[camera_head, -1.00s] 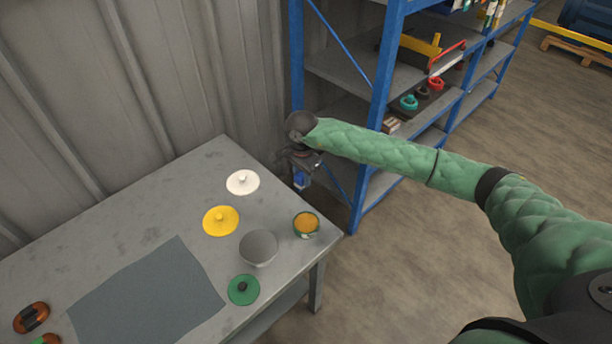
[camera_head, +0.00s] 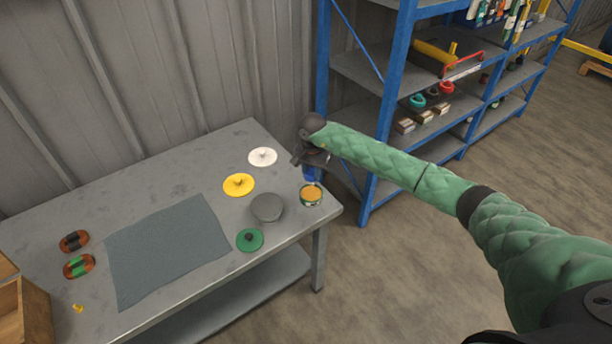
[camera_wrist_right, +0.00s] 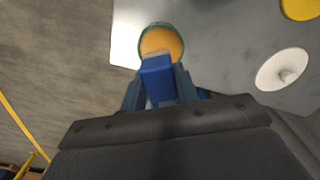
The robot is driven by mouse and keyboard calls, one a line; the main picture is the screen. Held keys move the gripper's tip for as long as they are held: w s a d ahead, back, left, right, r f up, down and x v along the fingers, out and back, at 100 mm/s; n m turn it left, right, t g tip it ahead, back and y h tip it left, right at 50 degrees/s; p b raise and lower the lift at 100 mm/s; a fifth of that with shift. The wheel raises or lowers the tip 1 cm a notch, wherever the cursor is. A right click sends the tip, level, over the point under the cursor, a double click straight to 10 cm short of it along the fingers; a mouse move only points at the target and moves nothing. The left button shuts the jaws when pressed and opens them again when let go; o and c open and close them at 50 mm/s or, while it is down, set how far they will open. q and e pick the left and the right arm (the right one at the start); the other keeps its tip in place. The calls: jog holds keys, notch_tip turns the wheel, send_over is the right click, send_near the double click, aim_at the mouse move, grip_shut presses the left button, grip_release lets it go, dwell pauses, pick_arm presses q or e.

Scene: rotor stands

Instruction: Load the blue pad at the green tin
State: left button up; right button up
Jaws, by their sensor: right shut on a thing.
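The green tin (camera_head: 312,201) stands near the table's right corner, with a round orange surface filling its top. My right gripper (camera_head: 311,167) is shut on the blue pad (camera_head: 310,175) and holds it just above and behind the tin in the head view. In the right wrist view, the blue pad (camera_wrist_right: 157,82) sits between the fingers. Its pale far end overlaps the near edge of the orange surface of the tin (camera_wrist_right: 161,42). I cannot tell whether the pad touches it. My left gripper is not in view.
A grey round pot (camera_head: 267,208), a green lid (camera_head: 250,240), a yellow disc (camera_head: 239,185) and a white disc (camera_head: 262,157) stand near the tin. A grey mat (camera_head: 168,250) covers mid-table. Blue shelving (camera_head: 391,110) rises behind my right arm. A wooden box (camera_head: 36,315) is at left.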

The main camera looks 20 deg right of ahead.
jog(key=shift+s+d+n, duration=0.1)
jog(key=shift+n, duration=0.3)
jog(key=shift+w+f+n, duration=0.3)
jog(key=shift+w+n, duration=0.1)
jog(key=shift+n, duration=0.5)
jog(key=shift+s, duration=0.2)
jog(key=shift+w+f, duration=0.1)
jog(key=shift+f, duration=0.95)
jog(key=shift+f+b, duration=0.55)
jog(key=shift+f, duration=1.1)
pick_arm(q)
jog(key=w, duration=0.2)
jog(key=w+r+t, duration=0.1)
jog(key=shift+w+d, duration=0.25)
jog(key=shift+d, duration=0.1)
pick_arm(e)
jog(key=shift+f, duration=0.15)
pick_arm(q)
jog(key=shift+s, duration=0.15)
